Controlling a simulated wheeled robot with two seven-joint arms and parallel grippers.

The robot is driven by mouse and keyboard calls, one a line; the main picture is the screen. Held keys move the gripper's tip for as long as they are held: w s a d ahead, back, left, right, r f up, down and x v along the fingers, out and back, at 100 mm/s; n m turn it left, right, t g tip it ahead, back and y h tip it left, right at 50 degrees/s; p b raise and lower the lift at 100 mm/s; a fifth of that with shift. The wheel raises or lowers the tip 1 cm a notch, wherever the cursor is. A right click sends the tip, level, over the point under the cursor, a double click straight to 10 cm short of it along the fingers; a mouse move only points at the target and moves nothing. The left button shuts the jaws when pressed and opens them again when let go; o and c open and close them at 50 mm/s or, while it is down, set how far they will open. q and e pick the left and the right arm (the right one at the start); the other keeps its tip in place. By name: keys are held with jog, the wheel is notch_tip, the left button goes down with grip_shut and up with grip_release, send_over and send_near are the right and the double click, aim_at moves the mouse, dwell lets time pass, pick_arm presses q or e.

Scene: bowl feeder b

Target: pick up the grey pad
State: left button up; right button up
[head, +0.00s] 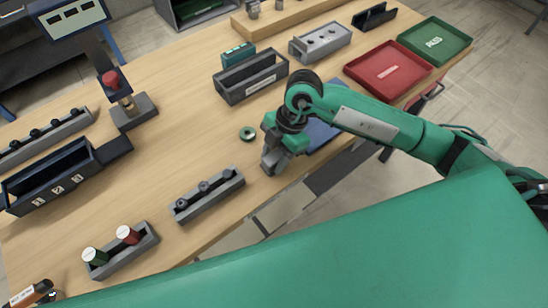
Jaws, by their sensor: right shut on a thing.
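My right gripper (272,163) is over the right part of the wooden table, near its front edge, pointing down. It is shut on a small grey piece, which I take to be the grey pad; the fingers hide most of it, and its outline is hard to tell from the fingertips. I cannot tell whether it touches the table. My left gripper is not in view.
A small green ring (247,134) lies left of the gripper. A blue mat (325,134) is partly behind my right arm. A grey rack (207,197) with black knobs is at front left. A dark bin (250,82) and red tray (388,72) stand behind.

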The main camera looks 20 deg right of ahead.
aim_at(274, 157)
jog(key=shift+r, duration=0.1)
